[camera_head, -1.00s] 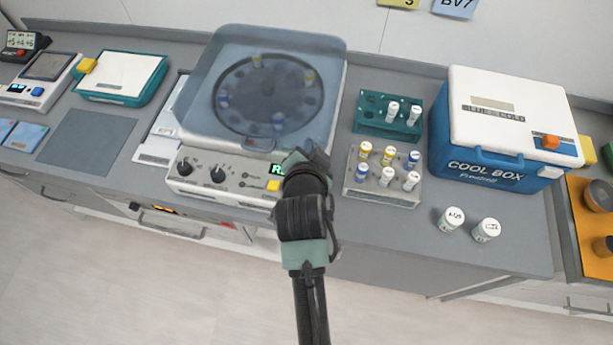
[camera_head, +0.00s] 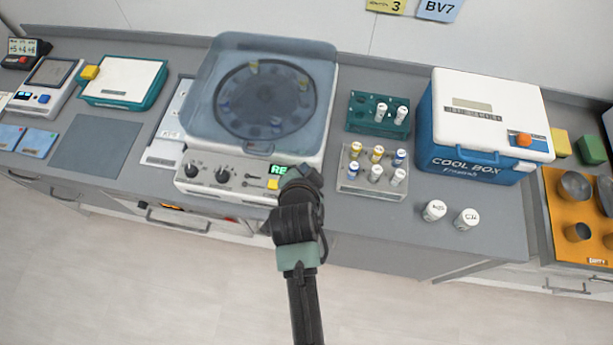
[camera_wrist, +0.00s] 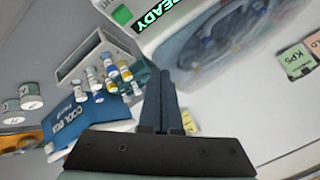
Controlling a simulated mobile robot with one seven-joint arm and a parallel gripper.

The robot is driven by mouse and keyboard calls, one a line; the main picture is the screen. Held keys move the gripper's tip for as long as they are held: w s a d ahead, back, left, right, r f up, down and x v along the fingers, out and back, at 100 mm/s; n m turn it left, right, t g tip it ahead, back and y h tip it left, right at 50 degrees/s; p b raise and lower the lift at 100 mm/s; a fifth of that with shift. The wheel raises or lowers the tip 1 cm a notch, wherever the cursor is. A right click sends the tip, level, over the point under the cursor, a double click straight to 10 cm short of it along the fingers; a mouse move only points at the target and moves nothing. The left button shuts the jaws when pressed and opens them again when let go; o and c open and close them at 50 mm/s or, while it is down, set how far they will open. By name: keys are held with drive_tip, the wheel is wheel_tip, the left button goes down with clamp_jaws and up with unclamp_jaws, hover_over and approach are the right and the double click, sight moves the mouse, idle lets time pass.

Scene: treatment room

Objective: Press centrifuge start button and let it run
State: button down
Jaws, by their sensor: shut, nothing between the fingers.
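The centrifuge (camera_head: 190,140) stands on the counter with its translucent lid (camera_head: 262,45) down over the rotor (camera_head: 265,100), where several tubes show. Its front panel has two black knobs, a yellow square (camera_head: 273,184) and a lit green display (camera_head: 279,169). In the wrist view the display (camera_wrist: 160,15) reads READY, and a green square button (camera_wrist: 122,15) is beside it. In the head view my arm hides the panel's right end. My gripper (camera_head: 304,172) is at that end; its fingers (camera_wrist: 163,95) are shut and empty. I cannot tell whether they touch the panel.
A grey rack (camera_head: 370,190) of capped tubes and a teal rack (camera_head: 357,122) are right of the centrifuge. Beyond them are a blue cool box (camera_head: 475,160) and two white-capped vials (camera_head: 433,211). A grey mat (camera_head: 97,145) lies to the left. Floor in front is clear.

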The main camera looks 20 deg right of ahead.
drive_tip(key=shift+f+b, duration=3.75)
drive_tip(key=shift+f, duration=0.65)
drive_tip(key=shift+f, duration=0.1)
drive_tip(key=shift+f, duration=0.3)
